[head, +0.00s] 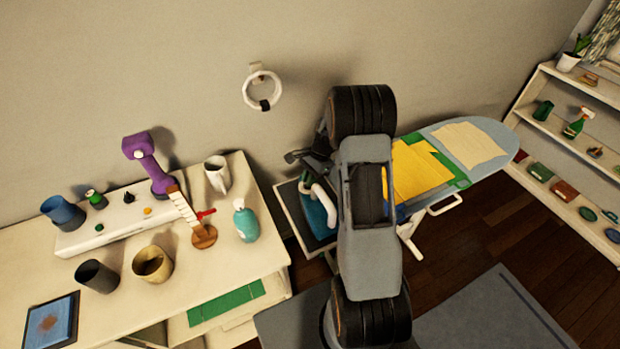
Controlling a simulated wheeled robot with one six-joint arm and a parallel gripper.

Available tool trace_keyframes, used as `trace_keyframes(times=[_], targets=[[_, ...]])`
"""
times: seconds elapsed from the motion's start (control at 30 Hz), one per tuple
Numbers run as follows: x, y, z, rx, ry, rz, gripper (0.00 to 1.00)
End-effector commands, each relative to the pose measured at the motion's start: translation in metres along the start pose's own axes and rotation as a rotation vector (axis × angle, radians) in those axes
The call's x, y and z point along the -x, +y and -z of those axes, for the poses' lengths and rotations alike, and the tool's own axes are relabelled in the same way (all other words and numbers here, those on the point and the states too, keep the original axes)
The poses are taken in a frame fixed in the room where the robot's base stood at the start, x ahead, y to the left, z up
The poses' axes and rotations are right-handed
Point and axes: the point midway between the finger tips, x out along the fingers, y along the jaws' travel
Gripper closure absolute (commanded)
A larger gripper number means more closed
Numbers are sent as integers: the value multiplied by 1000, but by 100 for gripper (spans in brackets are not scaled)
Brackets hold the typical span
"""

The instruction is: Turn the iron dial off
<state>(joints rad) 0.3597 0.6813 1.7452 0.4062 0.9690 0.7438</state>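The iron (317,216) is teal with a white handle and sits on the grey rest at the left end of the ironing board (485,131). My arm crosses in front of the board and hides part of the iron's right side. The dial cannot be made out in this view. My gripper (296,157), dark and small, shows just above the iron, partly behind my arm. Whether it touches the iron, and whether its fingers are apart, cannot be told.
A cream table (210,285) at the left holds a purple tool (150,165), a teal bottle (245,220), cups and a tablet. Yellow cloth (418,172) lies on the board. A white ring (262,92) hangs on the wall. A shelf (535,115) stands at the right.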

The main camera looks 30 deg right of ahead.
Motion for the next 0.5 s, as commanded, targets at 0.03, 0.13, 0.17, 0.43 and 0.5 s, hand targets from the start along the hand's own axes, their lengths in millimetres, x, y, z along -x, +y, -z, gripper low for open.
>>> trace_keyframes(times=[0.03, 0.13, 0.17, 0.43, 0.5], targets=[[0, 0, 0, 0, 0, 0, 93], [0, 0, 0, 0, 0, 0, 100], [0, 0, 0, 0, 0, 0, 100], [0, 0, 0, 18, 0, -7, 100], [0, -1, 0, 39, -1, -16, 100]])
